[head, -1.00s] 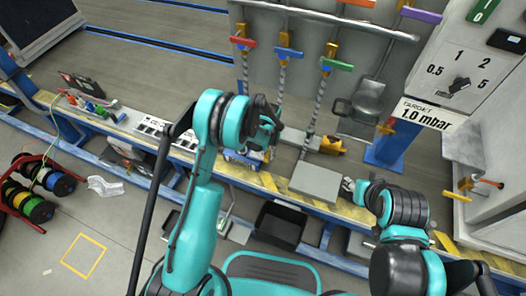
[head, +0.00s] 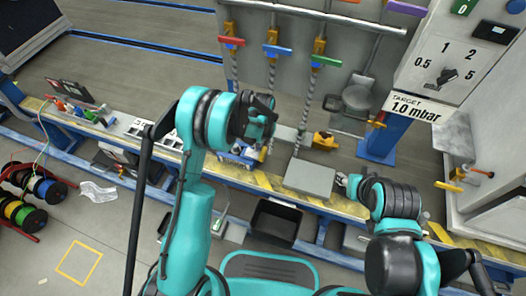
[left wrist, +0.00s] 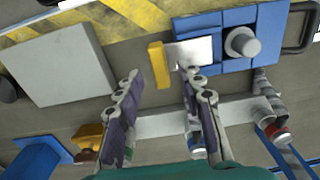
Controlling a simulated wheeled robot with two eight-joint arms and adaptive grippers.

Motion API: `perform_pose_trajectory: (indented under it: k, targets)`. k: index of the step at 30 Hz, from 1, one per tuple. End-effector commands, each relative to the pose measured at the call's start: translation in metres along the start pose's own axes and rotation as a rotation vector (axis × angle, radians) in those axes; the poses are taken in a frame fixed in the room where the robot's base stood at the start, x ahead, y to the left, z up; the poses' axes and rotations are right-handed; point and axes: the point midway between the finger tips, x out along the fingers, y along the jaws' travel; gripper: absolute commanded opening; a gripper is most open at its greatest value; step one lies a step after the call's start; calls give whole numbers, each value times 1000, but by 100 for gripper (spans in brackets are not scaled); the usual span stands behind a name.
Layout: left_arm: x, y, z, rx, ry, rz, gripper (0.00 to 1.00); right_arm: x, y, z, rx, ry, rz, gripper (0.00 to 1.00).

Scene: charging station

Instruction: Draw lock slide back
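A blue fixture (left wrist: 213,62) with a round silver knob (left wrist: 242,42) and a white plate (left wrist: 195,50) sits at the upper right of the left wrist view. A short yellow bar (left wrist: 159,65) stands beside it; I cannot tell whether this is the lock slide. My left gripper (left wrist: 162,82) is open, its fingers apart, with the yellow bar showing beyond the gap between the fingertips. In the head view the left gripper (head: 262,115) is over the bench near the fixture, which is partly hidden. My right gripper (head: 348,184) is small, beside the grey plate.
The grey plate (head: 310,178) lies on the striped bench edge. Hanging rods with red, blue and green handles (head: 278,49) stand behind. A black bin (head: 275,222) is below the bench. A control panel (head: 455,65) marked 1.0 mbar is at right.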

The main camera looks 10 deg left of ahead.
Motion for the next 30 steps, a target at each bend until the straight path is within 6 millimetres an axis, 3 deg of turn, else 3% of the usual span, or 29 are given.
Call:
perform_pose_trajectory:
  k: [6,12,30]
  targets:
    - [-49,0,0,0,0,0,38,0,0,0,0,0,0,40]
    - [-75,0,0,0,0,0,38,0,0,0,0,0,0,40]
    - [-81,0,0,0,0,0,38,0,0,0,0,0,0,40]
